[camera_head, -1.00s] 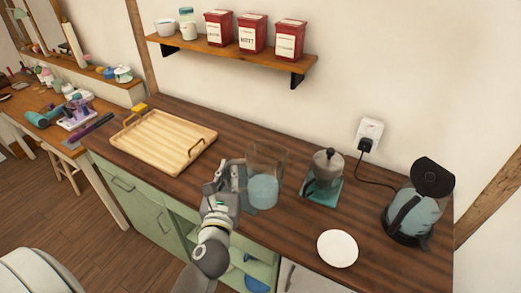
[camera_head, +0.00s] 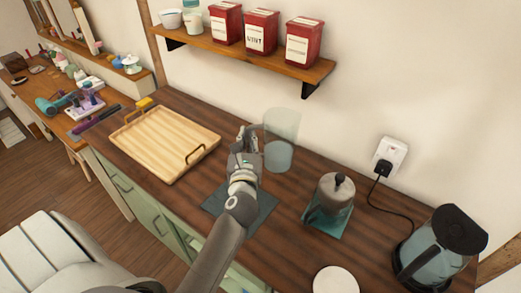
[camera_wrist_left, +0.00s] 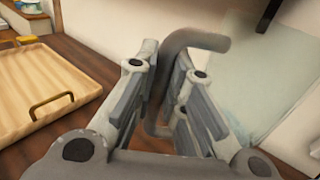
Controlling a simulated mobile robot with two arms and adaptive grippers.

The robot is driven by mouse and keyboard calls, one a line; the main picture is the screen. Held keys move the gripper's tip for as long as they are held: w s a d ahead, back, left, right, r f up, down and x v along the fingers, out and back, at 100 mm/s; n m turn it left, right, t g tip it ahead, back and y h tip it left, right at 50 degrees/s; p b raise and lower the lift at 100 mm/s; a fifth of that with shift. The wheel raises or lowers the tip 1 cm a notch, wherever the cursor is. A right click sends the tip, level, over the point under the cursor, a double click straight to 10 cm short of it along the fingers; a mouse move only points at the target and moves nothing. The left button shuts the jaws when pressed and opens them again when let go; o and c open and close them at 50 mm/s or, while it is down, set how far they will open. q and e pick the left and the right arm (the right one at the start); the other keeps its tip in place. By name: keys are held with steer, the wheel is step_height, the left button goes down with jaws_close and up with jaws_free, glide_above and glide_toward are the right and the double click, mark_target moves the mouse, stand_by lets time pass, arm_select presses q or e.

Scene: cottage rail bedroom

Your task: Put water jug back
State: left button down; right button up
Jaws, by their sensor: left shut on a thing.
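The water jug (camera_head: 281,140) is clear glass with pale water in it. My left gripper (camera_head: 246,142) is shut on its handle, at the jug's left side. In the left wrist view the grey curved handle (camera_wrist_left: 195,42) passes between my fingers (camera_wrist_left: 165,90), and the clear jug wall (camera_wrist_left: 265,85) is at the right. The jug is upright over the back part of the wooden counter, near the wall. I cannot tell whether its base touches the counter. A dark square mat (camera_head: 217,203) lies on the counter beneath my left wrist. My right gripper is not in view.
A wooden tray (camera_head: 165,143) with handles lies left of the jug. A shelf (camera_head: 250,62) with red tins hangs above.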

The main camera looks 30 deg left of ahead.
arm_select(q)
steer(key=w+a+f+b, duration=0.4)
steer(key=w+a+f, duration=0.5)
steer(key=f, duration=0.3)
steer(key=shift+a+b, duration=0.25)
steer(key=shift+b, duration=0.05)
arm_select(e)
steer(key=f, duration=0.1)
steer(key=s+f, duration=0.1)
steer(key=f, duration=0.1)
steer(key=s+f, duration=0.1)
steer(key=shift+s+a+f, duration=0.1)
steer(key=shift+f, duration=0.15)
arm_select(q)
steer(key=shift+f, duration=0.15)
steer(key=c, duration=1.9)
jaws_free()
steer(key=shift+s+f, duration=0.1)
steer(key=shift+f, duration=0.1)
steer(key=o, duration=0.4)
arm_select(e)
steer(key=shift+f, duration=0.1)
arm_select(q)
steer(key=shift+r, duration=0.1)
